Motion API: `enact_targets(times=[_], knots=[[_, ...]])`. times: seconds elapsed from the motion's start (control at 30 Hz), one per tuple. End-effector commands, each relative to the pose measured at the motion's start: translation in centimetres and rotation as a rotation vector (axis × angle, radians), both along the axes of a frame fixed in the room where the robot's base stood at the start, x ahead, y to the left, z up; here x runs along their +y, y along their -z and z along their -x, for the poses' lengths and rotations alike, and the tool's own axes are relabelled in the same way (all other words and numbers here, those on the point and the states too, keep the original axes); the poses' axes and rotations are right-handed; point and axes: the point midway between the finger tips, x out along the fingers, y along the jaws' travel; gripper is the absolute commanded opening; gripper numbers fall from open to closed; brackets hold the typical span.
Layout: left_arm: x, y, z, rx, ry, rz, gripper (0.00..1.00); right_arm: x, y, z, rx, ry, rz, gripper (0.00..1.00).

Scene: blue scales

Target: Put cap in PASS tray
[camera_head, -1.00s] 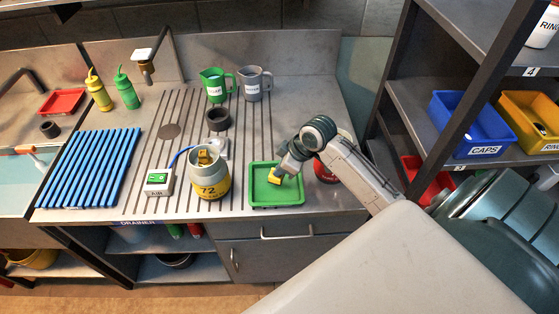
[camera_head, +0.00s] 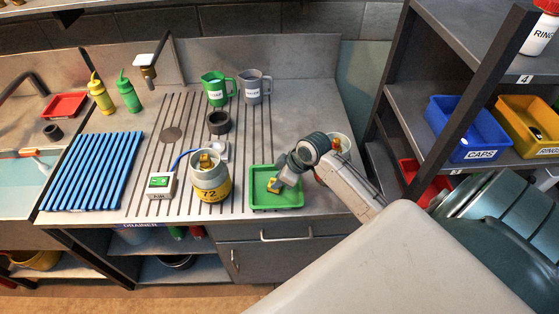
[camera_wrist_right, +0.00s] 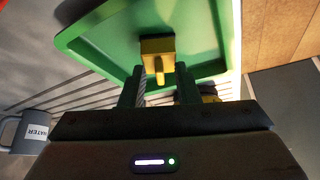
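A small yellow cap (camera_head: 274,184) is at the green tray (camera_head: 298,200) on the drainer worktop. In the right wrist view the cap (camera_wrist_right: 157,49) shows just beyond my fingertips, over the tray's floor (camera_wrist_right: 120,45); its narrow stem points back between the fingers. My right gripper (camera_head: 280,182) reaches low over the tray from the right. In the wrist view its two fingers (camera_wrist_right: 161,85) stand apart with a gap on both sides of the stem, so it looks open. Whether the cap rests fully on the floor is hard to tell. No PASS label is readable. My left gripper is out of view.
A grey and yellow canister (camera_head: 211,183) marked 72 stands left of the tray, with a yellow piece on top. A small white box (camera_head: 160,184) and blue rack (camera_head: 92,170) are farther left. A red-and-white container (camera_head: 341,147) stands close behind my right arm. Shelves with bins (camera_head: 476,128) are right.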

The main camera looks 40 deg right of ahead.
Motion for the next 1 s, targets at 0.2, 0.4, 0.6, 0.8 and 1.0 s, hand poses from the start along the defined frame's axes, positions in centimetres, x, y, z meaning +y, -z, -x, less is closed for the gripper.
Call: enact_targets(times=[0.2, 0.4, 0.6, 0.8, 1.0], knots=[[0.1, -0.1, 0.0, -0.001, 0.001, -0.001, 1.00, 0.0, -0.4, 0.0, -0.002, 0.000, 0.001, 0.29], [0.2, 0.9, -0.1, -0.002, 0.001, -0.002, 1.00, -0.8, -2.0, 0.8, -0.003, -0.002, 0.006, 0.29], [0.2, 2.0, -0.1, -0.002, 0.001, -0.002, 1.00, -1.8, -5.2, 2.2, -0.003, -0.003, 0.006, 0.29], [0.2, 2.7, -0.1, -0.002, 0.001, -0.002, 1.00, -2.6, -7.9, 3.3, -0.003, -0.002, 0.006, 0.29], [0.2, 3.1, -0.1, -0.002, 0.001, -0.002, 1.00, -3.1, -9.8, 4.1, -0.001, 0.000, 0.003, 0.29]])
